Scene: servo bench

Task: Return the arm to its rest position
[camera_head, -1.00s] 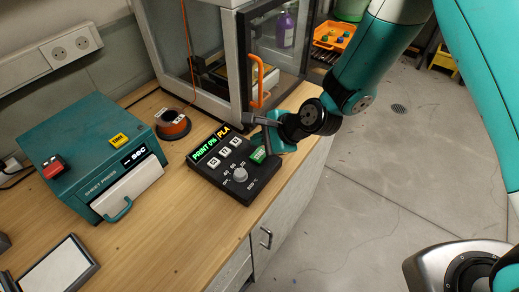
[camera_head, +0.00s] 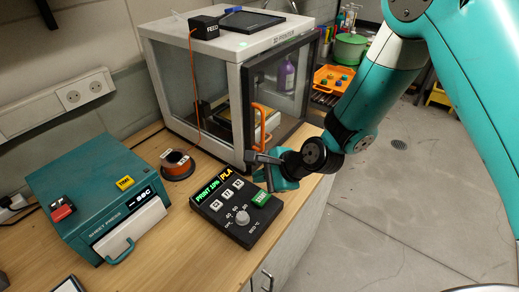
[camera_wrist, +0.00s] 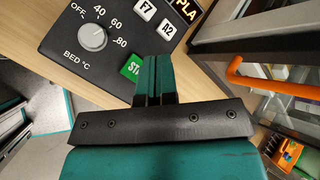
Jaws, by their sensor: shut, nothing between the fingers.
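My gripper (camera_head: 268,176) is at the back right of the control panel (camera_head: 240,214), close above the bench, in the head view. Its fingers are shut and empty. In the wrist view my gripper (camera_wrist: 153,72) points at the panel, with its fingertips beside the green START button (camera_wrist: 133,68) and partly covering it. I cannot tell whether they touch the panel. The panel's display reads PRINT with a low percentage, and PLA. My arm reaches in from the upper right of the head view.
The printer enclosure (camera_head: 192,52), with an orange door handle (camera_head: 260,125), stands behind the panel. A teal sheet press (camera_head: 75,205) and an orange filament spool (camera_head: 178,168) are at left. The bench front (camera_head: 205,268) is bare. Open floor (camera_head: 400,220) lies at right.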

